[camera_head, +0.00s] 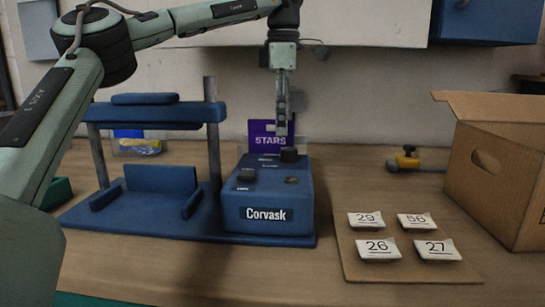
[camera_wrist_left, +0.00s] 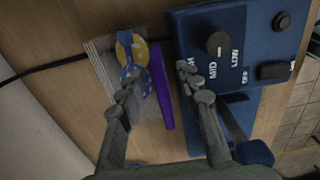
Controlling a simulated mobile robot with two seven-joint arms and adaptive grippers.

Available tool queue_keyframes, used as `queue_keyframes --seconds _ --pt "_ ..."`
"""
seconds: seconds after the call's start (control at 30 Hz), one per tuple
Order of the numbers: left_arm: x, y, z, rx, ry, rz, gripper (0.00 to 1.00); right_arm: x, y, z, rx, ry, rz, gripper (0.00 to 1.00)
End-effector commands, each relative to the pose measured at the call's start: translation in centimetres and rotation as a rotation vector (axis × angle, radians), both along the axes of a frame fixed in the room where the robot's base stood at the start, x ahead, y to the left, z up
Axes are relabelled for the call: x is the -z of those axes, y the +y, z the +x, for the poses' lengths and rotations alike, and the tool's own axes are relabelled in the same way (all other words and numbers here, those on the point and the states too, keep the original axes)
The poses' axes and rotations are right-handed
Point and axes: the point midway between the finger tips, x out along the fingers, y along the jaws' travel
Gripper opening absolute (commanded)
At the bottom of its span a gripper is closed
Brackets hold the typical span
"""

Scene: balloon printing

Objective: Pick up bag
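A purple card marked STARS (camera_head: 264,128) stands upright behind the blue machine. In the left wrist view it is a thin purple strip (camera_wrist_left: 160,85) beside a clear bag (camera_wrist_left: 102,52) with blue and yellow contents; I cannot tell if they are joined. Another clear bag (camera_head: 139,147) with yellow and blue contents lies behind the blue frame at the left. My left gripper (camera_head: 283,127) points down just in front of the purple card. In the wrist view its fingers (camera_wrist_left: 160,82) are apart, with the purple strip between them. My right gripper is not in view.
The blue Corvask machine (camera_head: 268,195) with knobs stands close to my left gripper. A blue press frame (camera_head: 160,180) is at its left. White numbered packets lie on a brown board (camera_head: 400,268). An open cardboard box (camera_head: 495,175) and a yellow-handled tool (camera_head: 408,158) are at the right.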

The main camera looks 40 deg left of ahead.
Motion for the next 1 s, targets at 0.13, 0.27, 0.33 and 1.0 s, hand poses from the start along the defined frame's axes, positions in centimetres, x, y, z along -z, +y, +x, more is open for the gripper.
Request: queue_keyframes --seconds 0.13,0.27,0.33,1.0 --pt "1.8 0.0 -0.1 -0.001 0.000 -0.001 0.34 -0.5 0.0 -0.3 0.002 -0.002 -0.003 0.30" --pt "2.2 0.0 0.0 -0.002 -0.001 -0.001 0.34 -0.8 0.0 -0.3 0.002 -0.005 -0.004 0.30" --pt "2.1 0.0 0.0 -0.002 -0.001 -0.001 0.34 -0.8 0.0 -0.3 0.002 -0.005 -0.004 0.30" --pt "2.1 0.0 0.0 -0.001 -0.001 -0.001 0.00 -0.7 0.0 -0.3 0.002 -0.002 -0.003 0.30"
